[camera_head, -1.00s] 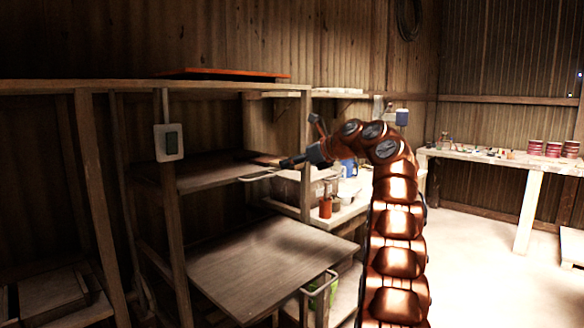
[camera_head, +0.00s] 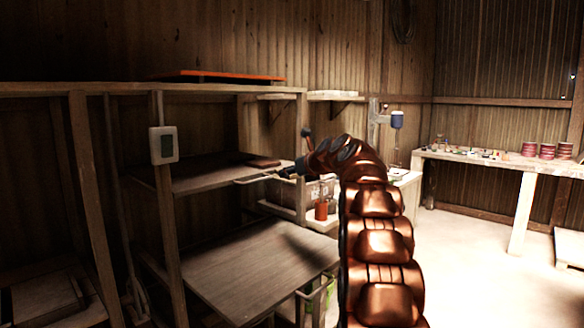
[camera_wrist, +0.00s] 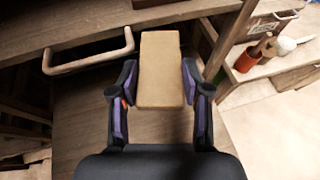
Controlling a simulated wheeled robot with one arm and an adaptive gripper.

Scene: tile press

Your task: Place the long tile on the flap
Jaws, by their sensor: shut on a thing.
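My gripper (camera_wrist: 157,88) is shut on a long tan tile (camera_wrist: 160,65), its fingers on the tile's two long sides. In the head view my gripper (camera_head: 287,171) is at the right end of the upper board (camera_head: 205,178); the held tile cannot be made out there. The wrist view shows the upper board (camera_wrist: 60,22) with its handle (camera_wrist: 88,52) left of the tile. The tile's far end is close to the board's edge; contact cannot be told. A wide lower board (camera_head: 250,270) slopes below. Which board is the flap cannot be told.
A dark brown block (camera_head: 263,162) lies on the upper board. A wooden post (camera_wrist: 232,35) stands right of my gripper, with a red-brown container (camera_wrist: 248,58) on a bench beyond. A white panel (camera_head: 164,145) is on the left post.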

